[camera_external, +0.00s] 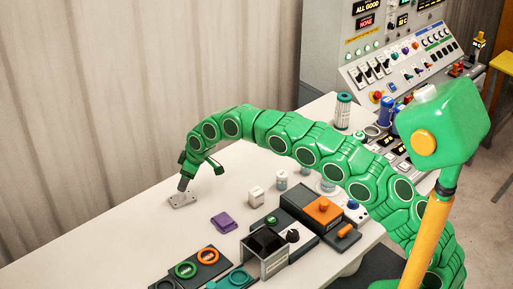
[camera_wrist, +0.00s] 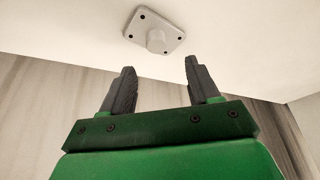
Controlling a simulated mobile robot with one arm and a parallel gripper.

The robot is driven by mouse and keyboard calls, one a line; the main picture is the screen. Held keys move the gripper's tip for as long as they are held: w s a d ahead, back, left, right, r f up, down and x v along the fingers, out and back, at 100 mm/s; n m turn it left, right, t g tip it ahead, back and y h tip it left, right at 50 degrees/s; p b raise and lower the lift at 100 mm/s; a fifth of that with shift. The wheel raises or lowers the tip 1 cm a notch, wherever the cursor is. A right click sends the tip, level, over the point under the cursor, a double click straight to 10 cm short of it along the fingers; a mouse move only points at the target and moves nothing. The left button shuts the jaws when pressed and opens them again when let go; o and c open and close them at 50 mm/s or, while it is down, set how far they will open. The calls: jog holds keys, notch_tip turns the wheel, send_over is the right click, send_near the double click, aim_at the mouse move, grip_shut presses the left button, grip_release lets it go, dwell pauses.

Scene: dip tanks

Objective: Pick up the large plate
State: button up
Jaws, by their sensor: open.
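The large plate (camera_external: 181,201) is a light grey rectangular plate with dark corner holes. It lies on the white table below my gripper (camera_external: 184,187) in the external view. In the wrist view the plate (camera_wrist: 150,24) is at the top, with a round stub on its face. My gripper (camera_wrist: 159,66) shows there with two dark fingers spread apart. Nothing is between the fingers. The plate is beyond the fingertips, with a visible gap. In the external view the fingertips partly overlap the plate, and I cannot tell there whether they touch.
A purple block (camera_external: 224,222) and a white box (camera_external: 256,196) stand to the right of the plate. A dark tray with green and orange rings (camera_external: 208,256) and a black open container (camera_external: 264,248) are nearer the front. The table left of the plate is clear.

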aim_at(181, 193)
jog(key=shift+d+x, duration=0.15)
jog(key=shift+x, duration=1.65)
jog(key=shift+d+x, duration=0.15)
jog(key=shift+x, duration=1.65)
jog(key=shift+w+f, duration=0.1)
jog(key=shift+w, duration=0.05)
grip_shut()
